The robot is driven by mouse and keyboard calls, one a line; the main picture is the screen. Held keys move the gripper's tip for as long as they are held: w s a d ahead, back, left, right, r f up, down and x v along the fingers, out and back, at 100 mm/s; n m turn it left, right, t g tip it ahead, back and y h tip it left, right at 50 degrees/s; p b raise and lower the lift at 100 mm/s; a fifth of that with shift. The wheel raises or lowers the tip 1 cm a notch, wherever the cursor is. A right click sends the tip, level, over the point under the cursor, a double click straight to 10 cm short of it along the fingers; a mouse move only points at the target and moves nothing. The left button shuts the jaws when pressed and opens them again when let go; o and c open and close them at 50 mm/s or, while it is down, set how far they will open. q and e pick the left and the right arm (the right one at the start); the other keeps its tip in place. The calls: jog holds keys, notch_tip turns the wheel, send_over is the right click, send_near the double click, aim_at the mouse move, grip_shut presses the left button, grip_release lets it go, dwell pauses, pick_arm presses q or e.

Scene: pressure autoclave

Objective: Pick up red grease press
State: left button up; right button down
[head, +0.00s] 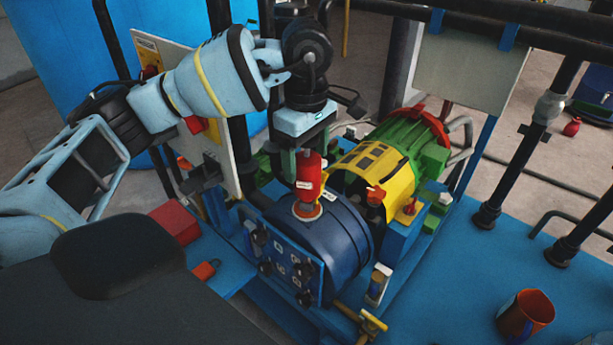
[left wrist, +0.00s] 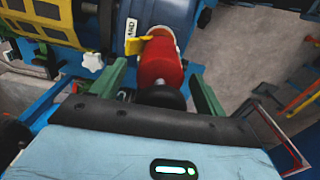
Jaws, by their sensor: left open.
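The red grease press (head: 310,172) stands upright on top of the dark blue drum (head: 335,235), with a pale orange collar at its base. It also shows in the left wrist view (left wrist: 158,66), with a yellow piece beside its far end. My left gripper (head: 301,160) comes down from above at the press. In the left wrist view its green fingers (left wrist: 158,78) are apart, one on each side of the press, with visible gaps. The black end of the press lies near the palm. My right gripper is not in view.
A yellow and green motor (head: 380,165) stands close behind and right of the press. A red and yellow valve knob (head: 375,195) is on the right. A grey panel (head: 185,105) stands at the left. An orange cup (head: 525,315) is on the blue platform at right.

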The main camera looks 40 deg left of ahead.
pick_arm(q)
grip_shut()
dwell(0.5)
jog(key=shift+r, duration=0.1)
